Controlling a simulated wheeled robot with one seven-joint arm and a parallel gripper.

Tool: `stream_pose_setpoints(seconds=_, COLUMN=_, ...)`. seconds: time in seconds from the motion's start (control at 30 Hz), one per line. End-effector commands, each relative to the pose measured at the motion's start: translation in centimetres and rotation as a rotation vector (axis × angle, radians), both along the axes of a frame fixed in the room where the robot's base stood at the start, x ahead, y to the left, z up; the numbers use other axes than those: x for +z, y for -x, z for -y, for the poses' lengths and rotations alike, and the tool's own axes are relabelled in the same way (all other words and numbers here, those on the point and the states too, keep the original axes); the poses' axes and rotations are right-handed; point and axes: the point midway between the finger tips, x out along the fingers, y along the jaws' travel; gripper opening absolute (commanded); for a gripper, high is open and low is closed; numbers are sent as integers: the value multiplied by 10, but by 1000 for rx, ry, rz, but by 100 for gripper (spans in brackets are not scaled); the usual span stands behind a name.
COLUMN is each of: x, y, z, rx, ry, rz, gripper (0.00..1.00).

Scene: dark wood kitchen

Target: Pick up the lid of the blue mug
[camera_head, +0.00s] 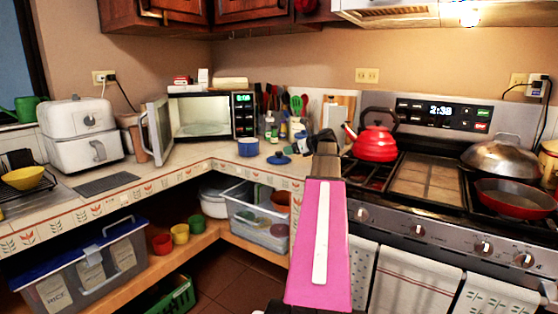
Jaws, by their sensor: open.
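The blue mug (248,148) stands upright on the tiled counter, in front of the microwave's right side. A blue lid (279,158) with a small knob lies on the counter, just right of the mug and apart from it. My gripper (323,138) is at the end of my pink arm, to the right of the lid and near the stove's left edge. It is open, and nothing shows in it. Its fingers are small and dark, so their exact distance from the lid is hard to judge.
A red kettle (375,143) stands on the stove, close right of my gripper. Bottles (271,130) and a utensil group stand behind the lid. The microwave (205,116) has its door open at the left. The counter around the lid's front is clear.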

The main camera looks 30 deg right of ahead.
Motion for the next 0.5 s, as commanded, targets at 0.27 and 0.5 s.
stream_pose_setpoints(seconds=0.27, x=-8, y=-18, z=-8, rx=0, ry=1, rz=0, gripper=68)
stream_pose_setpoints(seconds=0.5, x=-23, y=-46, z=-18, rx=2, ry=1, rz=-1, gripper=68)
